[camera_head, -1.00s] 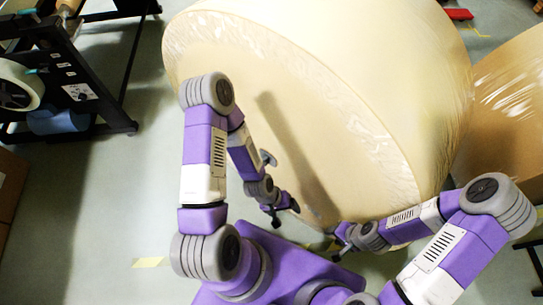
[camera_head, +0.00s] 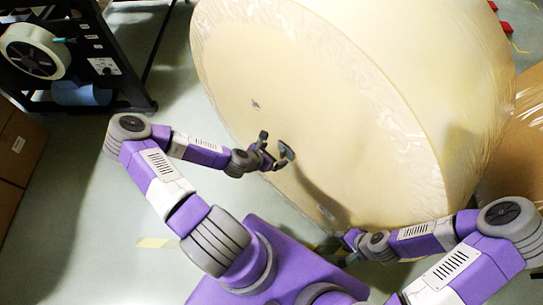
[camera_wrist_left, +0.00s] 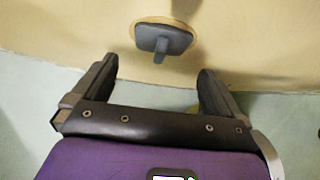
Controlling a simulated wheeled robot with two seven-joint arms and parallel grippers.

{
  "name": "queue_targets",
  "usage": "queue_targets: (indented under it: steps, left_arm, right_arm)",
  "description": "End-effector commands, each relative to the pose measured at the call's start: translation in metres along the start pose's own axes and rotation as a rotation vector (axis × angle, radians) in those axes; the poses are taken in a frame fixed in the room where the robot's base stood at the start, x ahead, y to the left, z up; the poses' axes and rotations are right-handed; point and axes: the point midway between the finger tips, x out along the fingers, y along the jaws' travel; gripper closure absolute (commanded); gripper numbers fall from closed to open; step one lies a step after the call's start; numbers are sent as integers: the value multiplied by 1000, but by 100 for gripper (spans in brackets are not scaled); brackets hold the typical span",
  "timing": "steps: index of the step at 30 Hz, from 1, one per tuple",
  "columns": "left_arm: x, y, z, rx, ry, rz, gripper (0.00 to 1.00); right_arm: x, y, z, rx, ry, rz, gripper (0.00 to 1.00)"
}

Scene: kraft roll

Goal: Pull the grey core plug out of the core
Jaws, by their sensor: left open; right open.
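The big kraft roll (camera_head: 240,75) stands with its flat end face towards me. The grey core plug (camera_wrist_left: 165,39) sits in the brown ring of the core (camera_wrist_left: 184,25) in that face, its handle sticking out. The plug also shows in the head view (camera_head: 286,150), just beyond my left fingertips. My left gripper (camera_head: 268,151) is open and empty; in the left wrist view its fingers (camera_wrist_left: 157,72) stand either side of the plug's line, short of it and not touching. My right gripper (camera_head: 346,246) is open, low by the roll's lower right edge, partly hard to make out.
A small grey mark (camera_head: 256,104) is on the roll's face. A black rack with a tape reel (camera_head: 35,48) stands at upper left, brown boxes (camera_head: 18,150) at the left edge. The floor at left is clear.

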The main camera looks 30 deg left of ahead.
Motion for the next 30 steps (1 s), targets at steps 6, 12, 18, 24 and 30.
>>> queue_targets:
  steps: [6,12,18,24,30]
  left_arm:
    - [37,-2,-2,3,0,-4,0]
    - [60,-2,-2,4,1,-3,0]
    - [67,-2,-1,4,2,-3,0]
    - [67,-2,-1,5,2,-3,0]
    - [67,-2,-1,5,2,-3,31]
  right_arm:
    - [15,6,-1,0,0,0,57]
    - [23,9,-1,0,0,0,57]
    - [25,9,-1,0,0,0,57]
    - [24,9,-1,0,0,0,57]
    - [24,9,-1,0,0,0,57]
